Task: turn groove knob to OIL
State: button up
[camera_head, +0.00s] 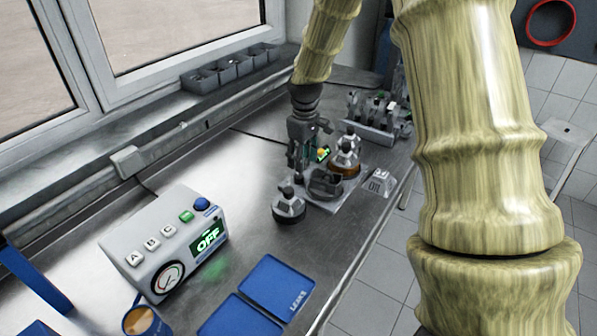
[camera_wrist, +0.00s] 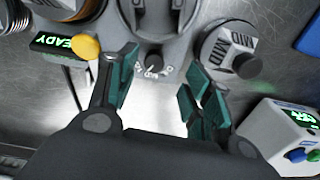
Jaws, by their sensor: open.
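A small black groove knob (camera_wrist: 154,60) shows in the wrist view, on a grey fixture (camera_wrist: 172,22), with a dial of small white marks around its lower side. The lettering is too small to read surely, so I cannot tell which mark it points at. My gripper (camera_wrist: 157,72) is open, its green-padded fingers to the left and right of the knob with visible gaps. In the head view my gripper (camera_head: 305,160) is over the fixture plate (camera_head: 325,200), and the knob cannot be made out there.
A yellow button (camera_wrist: 86,47) and a green READY display (camera_wrist: 62,43) are by the left finger. A grey part marked MID (camera_wrist: 222,45) is right of the fixture. A control box reading OFF (camera_head: 165,240) and blue trays (camera_head: 278,283) are on the bench.

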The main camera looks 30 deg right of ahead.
aim_at(299, 176)
jog(key=w+f, duration=0.1)
jog(key=f, duration=0.1)
jog(key=w+f, duration=0.1)
jog(key=f, duration=0.1)
jog(key=f+p, duration=0.1)
jog(key=f, duration=0.1)
jog(key=shift+w+f, duration=0.1)
jog(key=shift+w, duration=0.3)
jog(key=shift+f, duration=0.35)
jog(key=shift+s+f, duration=0.2)
jog(key=shift+s, duration=0.1)
jog(key=shift+s+r+p, duration=0.1)
jog(key=shift+s+p, duration=0.2)
jog(key=shift+s, duration=0.3)
jog(key=shift+w+f, duration=0.5)
jog(key=shift+w, duration=0.05)
jog(key=shift+s+r, duration=0.2)
jog(key=shift+s, duration=0.05)
jog(key=c, duration=0.8)
jog(key=shift+c, duration=1.2)
